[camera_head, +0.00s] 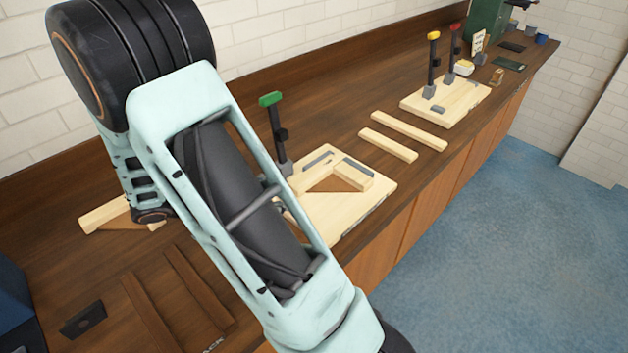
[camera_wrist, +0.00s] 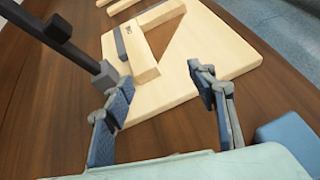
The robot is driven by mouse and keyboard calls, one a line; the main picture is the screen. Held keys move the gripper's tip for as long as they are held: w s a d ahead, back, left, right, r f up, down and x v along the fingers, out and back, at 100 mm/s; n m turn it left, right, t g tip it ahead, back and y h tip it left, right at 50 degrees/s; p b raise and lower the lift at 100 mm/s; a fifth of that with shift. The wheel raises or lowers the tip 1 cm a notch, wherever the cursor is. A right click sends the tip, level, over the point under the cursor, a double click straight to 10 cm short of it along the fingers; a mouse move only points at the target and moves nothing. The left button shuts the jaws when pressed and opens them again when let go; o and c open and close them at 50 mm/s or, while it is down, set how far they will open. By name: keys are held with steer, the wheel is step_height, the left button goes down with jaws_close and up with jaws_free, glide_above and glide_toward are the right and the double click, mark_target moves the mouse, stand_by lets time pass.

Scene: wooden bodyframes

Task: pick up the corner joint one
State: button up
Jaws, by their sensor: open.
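No label shows which piece is corner joint one. A light wooden board (camera_head: 340,222) on the bench carries pale wooden strips (camera_head: 352,173) beside a brown triangular area. In the wrist view the board (camera_wrist: 232,62) lies ahead of my gripper, with the strips (camera_wrist: 142,62) in front of the fingers. My gripper (camera_wrist: 160,88) is open, with nothing seen between its fingers. The head view hides it behind my arm. Another pale wooden piece (camera_head: 103,214) with a brown part lies at the left, partly covered by my arm.
A green-handled clamp (camera_head: 277,133) stands at the board; its dark post (camera_wrist: 58,38) rises left of my fingers. Two loose strips (camera_head: 408,130) lie farther right. A second board (camera_head: 462,99) has red and yellow clamps. Open floor (camera_head: 500,250) lies beyond the bench edge.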

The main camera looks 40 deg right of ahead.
mark_target(293, 187)
steer(key=a+n, duration=0.1)
steer(key=w+a+n+t+h, duration=0.1)
steer(key=shift+a+n, duration=0.3)
steer(key=shift+w+t, duration=0.1)
steer(key=shift+t, duration=0.2)
steer(key=p+x, duration=0.1)
steer(key=x, duration=0.9)
steer(key=shift+w+d+f, duration=0.1)
steer(key=shift+w+d, duration=0.1)
jaws_close()
